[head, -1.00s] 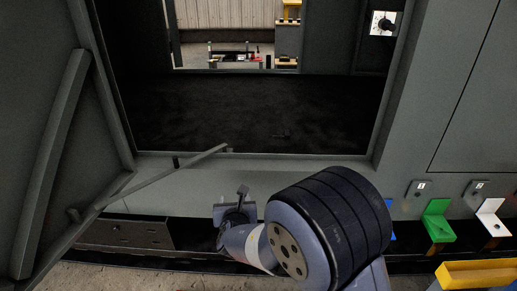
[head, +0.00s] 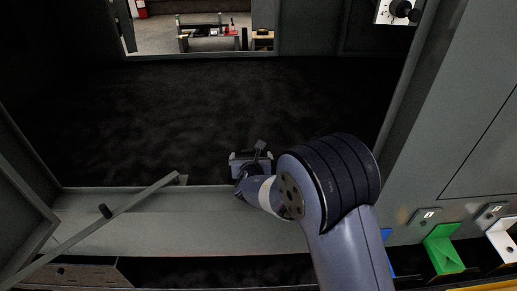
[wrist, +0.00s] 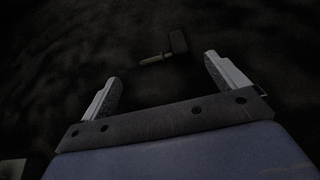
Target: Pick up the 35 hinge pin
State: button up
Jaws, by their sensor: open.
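The hinge pin (wrist: 153,60) lies on the dark floor in the wrist view, a short pale-brown shaft with a dark block-like head at its right end (wrist: 178,41). No number is readable on it. My gripper (wrist: 161,67) is open and empty, its two pale fingers spread wide. The pin appears just beyond the fingertips, roughly between them in the picture; I cannot tell the height gap. In the head view my gripper (head: 250,160) is over the near edge of the enclosure floor. I cannot make out the pin there.
The enclosure's dark floor (head: 190,100) is otherwise bare. A grey sill (head: 200,208) with a slanted bar (head: 125,208) runs along the front. A green bracket (head: 440,250) and white bracket (head: 503,238) stand at right. A bench (head: 212,32) is far behind.

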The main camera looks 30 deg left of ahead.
aim_at(252, 151)
jog(key=x, duration=0.4)
jog(key=shift+w+d+f, duration=0.15)
jog(key=shift+w+f, duration=0.05)
jog(key=shift+w, duration=0.1)
jog(key=c, duration=1.1)
jog(key=shift+o, duration=0.2)
jog(key=shift+r, duration=0.1)
